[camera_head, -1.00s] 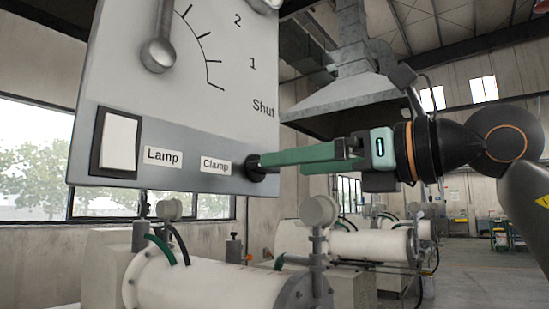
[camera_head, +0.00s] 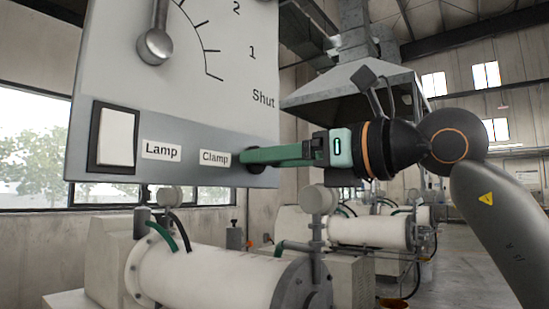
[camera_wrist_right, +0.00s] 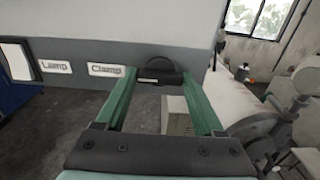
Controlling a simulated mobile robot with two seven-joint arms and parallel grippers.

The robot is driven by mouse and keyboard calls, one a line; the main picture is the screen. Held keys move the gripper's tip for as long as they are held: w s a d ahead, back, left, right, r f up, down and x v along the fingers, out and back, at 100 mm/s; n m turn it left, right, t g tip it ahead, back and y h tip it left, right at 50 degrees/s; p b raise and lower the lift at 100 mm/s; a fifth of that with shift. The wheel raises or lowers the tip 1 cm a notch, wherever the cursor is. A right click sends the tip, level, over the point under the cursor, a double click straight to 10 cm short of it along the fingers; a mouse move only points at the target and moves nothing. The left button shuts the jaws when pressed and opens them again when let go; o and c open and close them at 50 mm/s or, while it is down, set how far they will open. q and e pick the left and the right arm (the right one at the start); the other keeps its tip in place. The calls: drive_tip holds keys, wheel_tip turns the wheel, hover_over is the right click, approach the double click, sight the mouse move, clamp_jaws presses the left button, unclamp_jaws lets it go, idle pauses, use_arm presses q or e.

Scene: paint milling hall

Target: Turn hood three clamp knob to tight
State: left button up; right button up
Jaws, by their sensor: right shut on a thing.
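The dark round clamp knob (camera_wrist_right: 160,66) sits at the lower edge of the control panel, right of the "Clamp" label (camera_head: 215,158). A small light mark shows on its front in the wrist view. My right gripper (camera_head: 243,157) has its green fingers at the knob; they hide most of it in the head view. In the wrist view the fingers of the right gripper (camera_wrist_right: 158,80) stand on either side of the knob, shut on it. No tight or loose marking is readable. My left gripper is not in view.
The panel (camera_head: 110,50) also carries a white lamp switch (camera_head: 115,137) and a large dial handle (camera_head: 155,45) above. White milling cylinders (camera_head: 205,268) stand below and behind. A grey extraction hood (camera_head: 355,85) hangs at the back.

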drive_tip(key=c, duration=0.8)
drive_tip(key=shift+o, duration=0.2)
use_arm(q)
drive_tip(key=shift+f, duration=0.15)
use_arm(e)
drive_tip(key=shift+m, duration=0.3)
use_arm(q)
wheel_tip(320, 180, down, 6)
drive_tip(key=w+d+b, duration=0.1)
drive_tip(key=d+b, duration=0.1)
drive_tip(key=b, duration=0.6)
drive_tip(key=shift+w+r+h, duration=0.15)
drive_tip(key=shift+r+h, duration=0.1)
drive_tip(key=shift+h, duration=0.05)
use_arm(e)
drive_tip(key=m, duration=1.7)
drive_tip(key=shift+r, duration=0.15)
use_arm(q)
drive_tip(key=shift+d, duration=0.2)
use_arm(e)
drive_tip(key=shift+m, duration=0.3)
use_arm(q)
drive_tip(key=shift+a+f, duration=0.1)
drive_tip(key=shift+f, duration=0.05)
use_arm(e)
drive_tip(key=o, duration=1.4)
